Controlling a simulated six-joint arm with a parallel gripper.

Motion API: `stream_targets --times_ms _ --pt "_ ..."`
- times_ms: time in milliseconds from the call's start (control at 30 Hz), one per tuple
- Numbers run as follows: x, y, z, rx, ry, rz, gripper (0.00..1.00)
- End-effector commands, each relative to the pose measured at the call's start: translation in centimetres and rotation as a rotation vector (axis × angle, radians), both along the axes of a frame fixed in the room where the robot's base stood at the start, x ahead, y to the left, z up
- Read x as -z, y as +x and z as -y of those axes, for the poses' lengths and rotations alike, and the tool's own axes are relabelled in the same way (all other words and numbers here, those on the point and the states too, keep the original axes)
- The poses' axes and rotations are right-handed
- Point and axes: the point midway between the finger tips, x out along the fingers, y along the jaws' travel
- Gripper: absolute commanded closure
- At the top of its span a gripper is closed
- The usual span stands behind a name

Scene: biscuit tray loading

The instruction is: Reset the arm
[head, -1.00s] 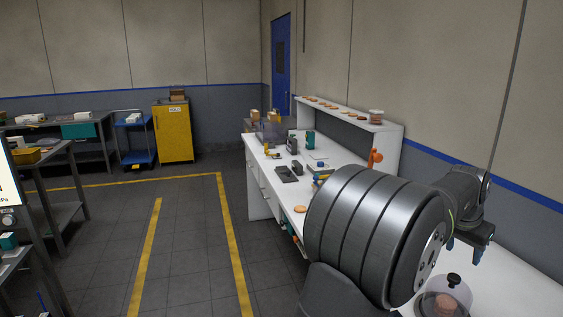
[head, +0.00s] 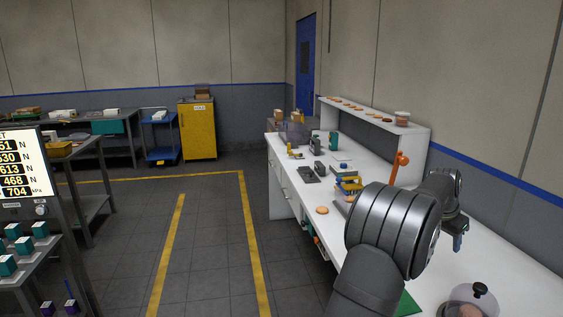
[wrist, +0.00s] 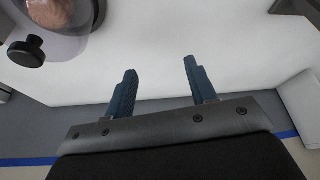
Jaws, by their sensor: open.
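My gripper (wrist: 160,82) shows in the wrist view with its two blue fingers spread apart and nothing between them. In the head view, my gripper (head: 457,243) hangs above the right part of the white bench (head: 520,275), beyond my large dark arm link. The arm link hides part of the bench.
A clear dome with a black knob (head: 480,290) covers a biscuit on the near bench. Biscuits line the white shelf (head: 425,140) at the wall. A lone biscuit (head: 322,210) lies near the front edge. An orange-topped post (head: 402,158) stands behind my arm.

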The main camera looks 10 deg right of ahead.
Motion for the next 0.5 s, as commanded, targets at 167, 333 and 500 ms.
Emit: stream_targets --times_ms 167,333,500 --pt "3.3 1.1 -0.2 0.0 0.003 -0.003 0.49" --pt "2.8 0.9 -0.7 -0.001 -0.003 0.003 0.49" --pt "0.9 1.1 -1.7 -0.001 -0.002 0.0 0.49"
